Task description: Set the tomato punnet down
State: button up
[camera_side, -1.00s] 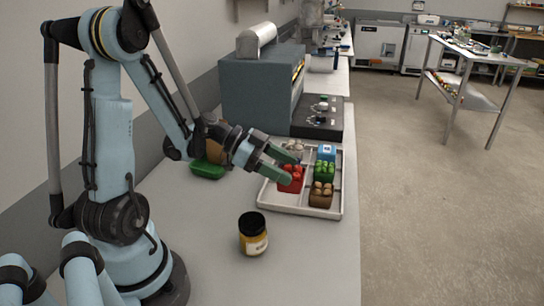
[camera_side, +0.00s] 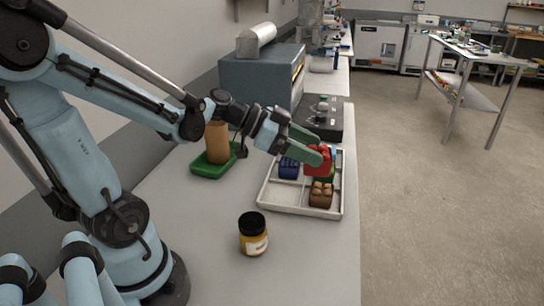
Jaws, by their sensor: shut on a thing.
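The red tomato punnet (camera_side: 314,169) is between the green fingers of my gripper (camera_side: 318,149), which is shut on it. It is held over the right side of the white divided tray (camera_side: 266,196), and looks raised above the other punnets there. It and the fingers hide most of a green punnet (camera_side: 331,178) behind. A brown punnet (camera_side: 321,196) with tan contents stands in the tray's near right compartment. A dark blue punnet (camera_side: 289,169) stands in the left column. The near left compartment of the tray is empty.
A green tray (camera_side: 210,167) with a brown cylinder (camera_side: 217,142) is at the left. A dark box with knobs (camera_side: 323,118) and a grey-blue machine (camera_side: 255,88) stand behind.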

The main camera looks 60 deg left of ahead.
aim_at(318, 150)
notch_tip(318, 150, up, 12)
jog(key=w+d+n+t+y, duration=0.1)
jog(key=w+n+t+y, duration=0.1)
jog(key=n+y, duration=0.2)
jog(key=f+n+y, duration=0.1)
jog(key=f, duration=0.1)
jog(key=s+f+y, duration=0.1)
jog(key=f, duration=0.2)
jog(key=shift+n, duration=0.4)
jog(key=shift+s+f+n+y, duration=0.35)
jog(key=shift+f+n+y, duration=0.25)
jog(key=shift+f+y, duration=0.15)
jog(key=s+f, duration=0.1)
jog(key=f, duration=0.1)
jog(key=s+f, duration=0.2)
jog(key=shift+s+f, duration=0.3)
jog(key=shift+f, duration=0.05)
jog(key=shift+f, duration=0.1)
